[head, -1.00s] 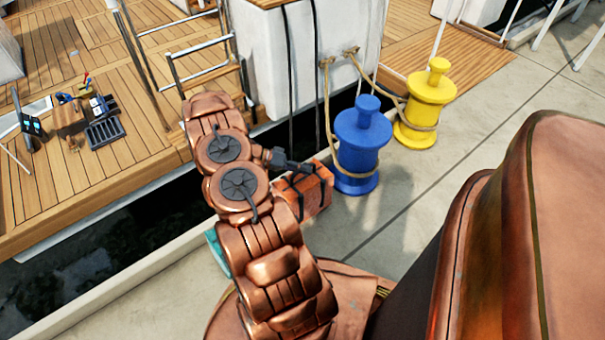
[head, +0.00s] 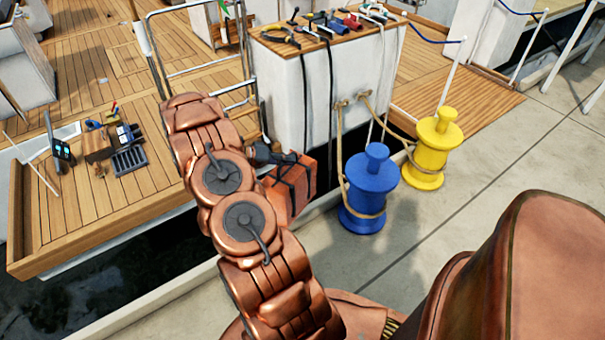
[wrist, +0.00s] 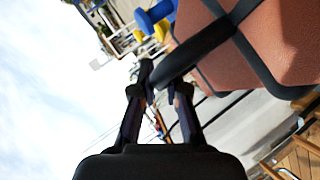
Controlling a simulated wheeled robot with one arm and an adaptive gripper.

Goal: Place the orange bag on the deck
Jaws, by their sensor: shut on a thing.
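The orange bag (head: 290,186) has black straps and hangs from my gripper (head: 268,156), to the right of my arm in the head view. In the wrist view my gripper (wrist: 162,92) is shut on the bag's black handle, and the orange bag (wrist: 275,45) fills the upper right. The bag is in the air near the dock edge, left of the blue bollard. The wooden deck (head: 85,205) of the boat lies to the left, across a strip of dark water. My arm hides part of the deck and the bag's left side.
A blue bollard (head: 371,190) and a yellow bollard (head: 432,150) with ropes stand on the dock. A white block (head: 285,95) carries several tools on its wooden top. Small items and a dark crate (head: 129,160) lie on the deck. A metal rail (head: 200,52) stands behind my arm.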

